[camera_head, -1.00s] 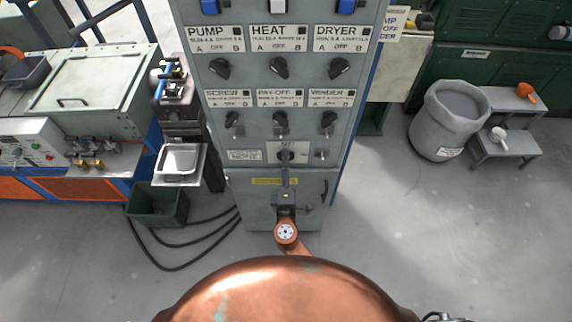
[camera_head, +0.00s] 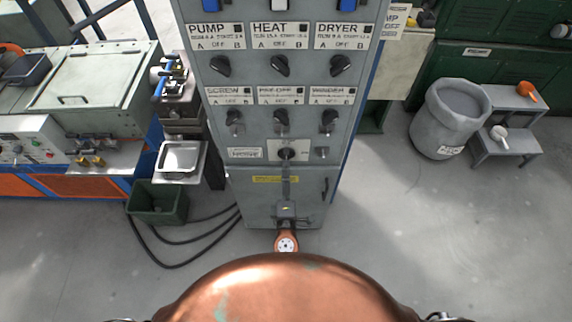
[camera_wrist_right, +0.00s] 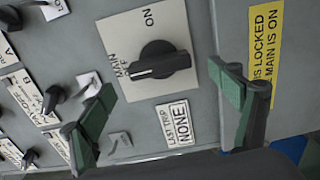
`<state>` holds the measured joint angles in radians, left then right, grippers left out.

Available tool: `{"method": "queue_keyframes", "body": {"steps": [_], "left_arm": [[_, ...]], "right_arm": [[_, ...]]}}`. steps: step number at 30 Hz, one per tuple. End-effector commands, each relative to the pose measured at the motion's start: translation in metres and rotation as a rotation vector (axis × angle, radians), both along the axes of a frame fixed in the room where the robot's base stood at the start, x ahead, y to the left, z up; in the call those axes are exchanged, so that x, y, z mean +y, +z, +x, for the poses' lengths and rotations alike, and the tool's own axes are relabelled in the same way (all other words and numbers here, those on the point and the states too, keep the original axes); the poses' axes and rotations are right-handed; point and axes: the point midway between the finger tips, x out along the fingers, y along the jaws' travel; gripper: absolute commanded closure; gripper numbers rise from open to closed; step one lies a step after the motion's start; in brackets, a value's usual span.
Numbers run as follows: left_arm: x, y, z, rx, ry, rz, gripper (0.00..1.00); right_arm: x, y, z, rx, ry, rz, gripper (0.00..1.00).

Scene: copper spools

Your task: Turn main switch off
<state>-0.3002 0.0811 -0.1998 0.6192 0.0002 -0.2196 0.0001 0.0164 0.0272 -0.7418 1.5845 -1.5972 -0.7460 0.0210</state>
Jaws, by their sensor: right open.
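The main switch (camera_wrist_right: 155,62) is a black rotary knob on a pale plate marked MAIN OFF and ON. Its white line points left in the wrist view, toward the OFF lettering. It also shows low on the grey cabinet in the head view (camera_head: 286,154). My right gripper (camera_wrist_right: 166,108) is open and empty, its green-padded fingers spread to either side of the knob and apart from it. In the head view my right arm stands in front of the cabinet's lower part, and its fingers are hard to make out. My left gripper is not in view.
The grey cabinet (camera_head: 260,205) carries several other knobs in rows above. A LAST TRIP label (camera_wrist_right: 175,123) and a yellow warning label (camera_wrist_right: 266,45) flank the main switch. A green bin (camera_head: 157,203) and cables lie left.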

Motion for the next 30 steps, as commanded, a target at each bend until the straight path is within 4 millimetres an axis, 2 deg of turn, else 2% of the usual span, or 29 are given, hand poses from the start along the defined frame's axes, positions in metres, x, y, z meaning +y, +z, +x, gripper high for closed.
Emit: {"method": "queue_keyframes", "body": {"steps": [1,6,12,30], "left_arm": [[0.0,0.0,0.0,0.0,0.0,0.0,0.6],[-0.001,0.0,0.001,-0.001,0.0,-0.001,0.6],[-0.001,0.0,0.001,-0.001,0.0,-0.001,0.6],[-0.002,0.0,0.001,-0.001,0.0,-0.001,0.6]], "right_arm": [[-0.001,-0.001,-0.012,0.002,0.0,0.001,0.16],[0.0,0.0,-0.045,0.001,0.001,0.001,0.16],[0.0,0.0,-0.066,0.0,0.001,0.0,0.16],[0.001,0.0,-0.07,-0.001,0.001,0.0,0.16]]}}
